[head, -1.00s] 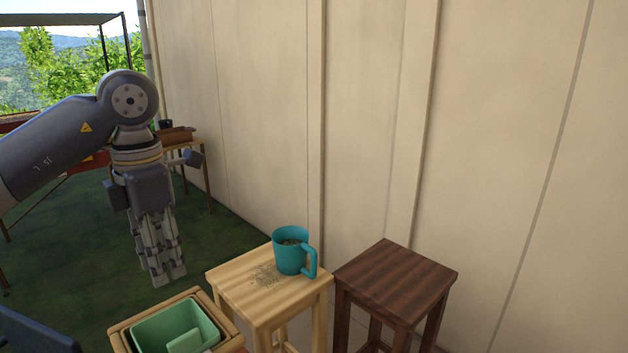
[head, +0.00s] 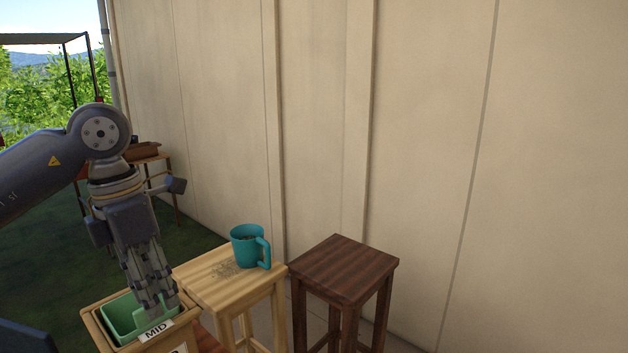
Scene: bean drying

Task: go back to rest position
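My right gripper is not in view.
A green bin (head: 113,309) sits in a wooden frame labelled MID (head: 156,332), partly hidden by my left gripper. An empty dark wooden stool (head: 345,268) stands to the right. A pale wall (head: 320,120) closes the back. A table (head: 158,157) stands farther off at the left.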

